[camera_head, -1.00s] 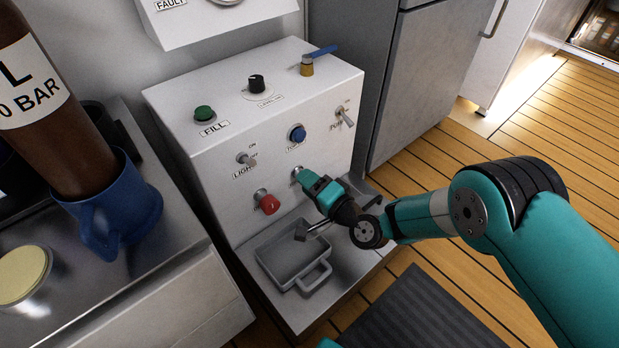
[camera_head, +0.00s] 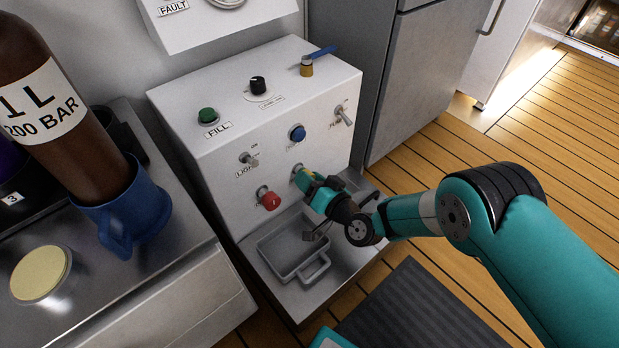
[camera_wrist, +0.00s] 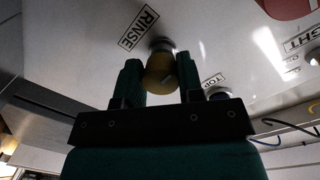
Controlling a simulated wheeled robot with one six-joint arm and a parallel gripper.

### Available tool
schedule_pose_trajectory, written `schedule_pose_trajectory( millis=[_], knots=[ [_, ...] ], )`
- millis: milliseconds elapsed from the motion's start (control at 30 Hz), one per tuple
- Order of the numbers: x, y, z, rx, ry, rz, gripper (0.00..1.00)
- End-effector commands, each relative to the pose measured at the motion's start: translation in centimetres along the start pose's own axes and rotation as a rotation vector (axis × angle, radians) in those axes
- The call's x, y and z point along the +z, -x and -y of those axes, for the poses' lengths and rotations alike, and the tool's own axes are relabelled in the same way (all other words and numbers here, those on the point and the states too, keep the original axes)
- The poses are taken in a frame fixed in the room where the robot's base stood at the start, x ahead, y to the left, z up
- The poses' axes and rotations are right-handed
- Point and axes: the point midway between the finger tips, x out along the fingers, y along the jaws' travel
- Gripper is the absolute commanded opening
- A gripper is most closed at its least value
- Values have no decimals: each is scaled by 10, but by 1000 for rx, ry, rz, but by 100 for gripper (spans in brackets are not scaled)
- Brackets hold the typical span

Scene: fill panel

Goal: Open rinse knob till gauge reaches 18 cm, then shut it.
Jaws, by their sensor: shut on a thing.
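The rinse knob (camera_wrist: 159,74) is a round yellow knob on the front of the white panel, beside the RINSE label (camera_wrist: 139,27) in the wrist view. My gripper (camera_wrist: 158,84) is shut on it, one teal finger on each side. In the head view my gripper (camera_head: 308,181) is at the panel's lower front, right of the red button, and mostly hides the knob. The gauge (camera_head: 228,2) on the upper box is cut off by the top edge, so its reading cannot be seen.
The red button (camera_head: 269,199) is close left of my gripper. A grey tray (camera_head: 266,256) lies below it. A blue button (camera_head: 297,132) and switches (camera_head: 344,116) are above. A blue-handled valve (camera_head: 307,66) and green button (camera_head: 207,115) are on top. A blue mug (camera_head: 133,215) holds a brown bottle.

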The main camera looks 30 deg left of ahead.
Motion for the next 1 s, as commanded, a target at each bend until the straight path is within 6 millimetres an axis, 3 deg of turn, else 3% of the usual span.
schedule_pose_trajectory(
  millis=[467, 500, 567, 1000],
  knots=[
    [-1, 0, 0, 2, 12, -4, 11],
    [-1, 0, 0, 1, 11, -3, 44],
    [-1, 0, 0, 1, 11, -3, 58],
    [0, 2, 0, 1, 10, -1, 60]
  ],
)
